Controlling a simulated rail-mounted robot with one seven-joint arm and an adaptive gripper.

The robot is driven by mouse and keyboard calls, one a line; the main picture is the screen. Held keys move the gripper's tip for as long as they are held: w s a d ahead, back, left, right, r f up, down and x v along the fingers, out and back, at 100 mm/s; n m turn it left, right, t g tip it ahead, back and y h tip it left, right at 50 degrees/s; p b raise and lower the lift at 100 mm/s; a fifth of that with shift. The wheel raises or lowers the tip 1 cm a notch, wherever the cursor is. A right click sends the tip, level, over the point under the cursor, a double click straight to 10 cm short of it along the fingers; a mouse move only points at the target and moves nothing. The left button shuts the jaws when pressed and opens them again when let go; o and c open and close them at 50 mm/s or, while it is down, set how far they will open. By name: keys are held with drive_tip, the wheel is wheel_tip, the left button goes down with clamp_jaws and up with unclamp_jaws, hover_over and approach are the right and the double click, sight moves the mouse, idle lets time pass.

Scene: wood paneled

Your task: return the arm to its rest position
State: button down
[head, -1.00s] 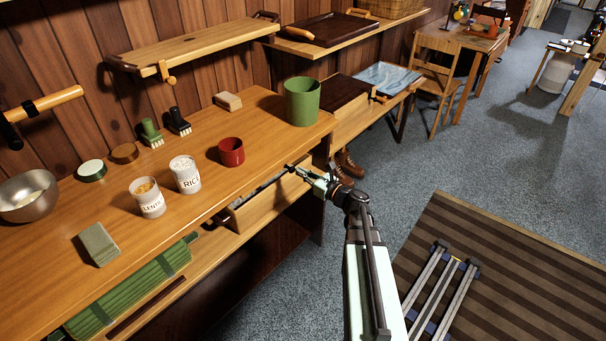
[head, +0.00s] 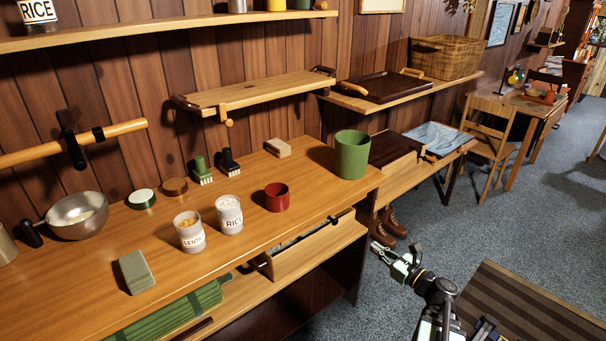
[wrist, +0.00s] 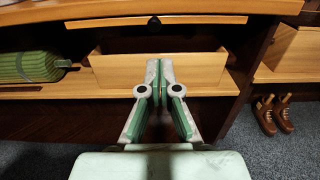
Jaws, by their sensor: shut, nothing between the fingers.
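My gripper (head: 384,254) is in the lower right of the head view, in front of the counter's right end. It is over the grey carpet, apart from the furniture. In the wrist view my gripper (wrist: 159,66) has its fingertips together with nothing between them. It points toward the wooden drawer (wrist: 205,70) under the counter. The drawer also shows in the head view (head: 318,250), pulled out or open at the top, with a dark item along it.
The counter (head: 330,215) carries a green pot (head: 352,155), a red cup (head: 276,197), two labelled jars and a metal bowl (head: 78,215). Brown boots (head: 388,225) stand on the floor by the counter's right end. Open carpet (head: 530,235) lies to the right.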

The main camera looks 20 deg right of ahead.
drive_tip(key=s+a+f+n+g, duration=0.5)
drive_tip(key=f+n, duration=0.1)
drive_tip(key=f, duration=0.3)
drive_tip(key=s+a+f+n+g, duration=0.4)
drive_tip(key=f+n, duration=0.2)
drive_tip(key=f, duration=0.3)
drive_tip(key=s+a+f+n+g, duration=0.5)
drive_tip(key=f+n, duration=0.1)
drive_tip(key=f, duration=0.3)
drive_tip(key=s+a+f+n+g+h, duration=0.3)
drive_tip(key=s+a+f+n+g, duration=0.1)
drive_tip(key=s, duration=0.7)
drive_tip(key=s+a+f+n+g+h, duration=0.4)
drive_tip(key=s+f+n, duration=0.5)
drive_tip(key=s, duration=0.3)
drive_tip(key=shift+a+g, duration=0.6)
drive_tip(key=shift+a, duration=0.55)
